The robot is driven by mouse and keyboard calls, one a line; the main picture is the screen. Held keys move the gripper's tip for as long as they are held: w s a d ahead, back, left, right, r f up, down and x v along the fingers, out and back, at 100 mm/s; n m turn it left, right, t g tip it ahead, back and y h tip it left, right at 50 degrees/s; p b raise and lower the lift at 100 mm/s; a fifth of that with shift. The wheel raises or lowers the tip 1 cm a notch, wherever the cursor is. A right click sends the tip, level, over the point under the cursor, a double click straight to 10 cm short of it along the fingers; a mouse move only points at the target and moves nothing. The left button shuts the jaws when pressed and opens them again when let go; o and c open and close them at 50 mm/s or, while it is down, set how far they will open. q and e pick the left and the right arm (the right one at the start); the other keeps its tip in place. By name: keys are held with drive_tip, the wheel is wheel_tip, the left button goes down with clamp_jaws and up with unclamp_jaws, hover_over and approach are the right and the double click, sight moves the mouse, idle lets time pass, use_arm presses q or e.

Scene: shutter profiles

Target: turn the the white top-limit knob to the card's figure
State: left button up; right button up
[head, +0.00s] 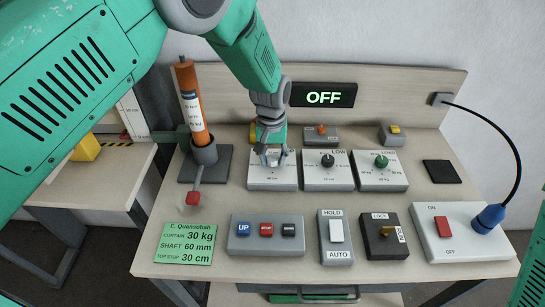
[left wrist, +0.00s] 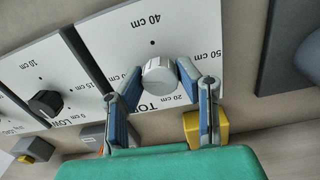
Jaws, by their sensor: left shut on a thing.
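The white top-limit knob (left wrist: 158,75) sits on a pale panel (left wrist: 110,45) with marks including 20, 40 and 50 cm. My left gripper (head: 272,157) reaches down over this panel in the head view and hides the knob there. In the left wrist view the fingers of my left gripper (left wrist: 158,88) are shut on the knob, one on each side. I cannot make out where the knob points. The green card (head: 186,244) reads curtain 30 kg, shaft 60 mm, top stop 30 cm. My right gripper is out of view.
A black knob panel (head: 328,179) and a green knob panel (head: 382,180) stand to the right. The display (head: 323,95) reads OFF. An orange tube (head: 190,100) stands at left. UP-button box (head: 266,246), HOLD/AUTO switch (head: 336,254) and ON/OFF box (head: 465,245) line the front.

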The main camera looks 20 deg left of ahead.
sight(273, 156)
use_arm(q)
drive_tip(key=shift+w+r+n, duration=0.1)
drive_tip(key=shift+w+n, duration=0.1)
drive_tip(key=shift+n, duration=0.4)
drive_tip(key=shift+w+r+n, duration=0.1)
drive_tip(key=shift+w+n, duration=0.05)
drive_tip(key=shift+n, duration=0.45)
drive_tip(key=o, duration=1.1)
drive_tip(key=shift+f, duration=0.15)
wheel_tip(273, 156, up, 12)
drive_tip(key=shift+f, duration=0.1)
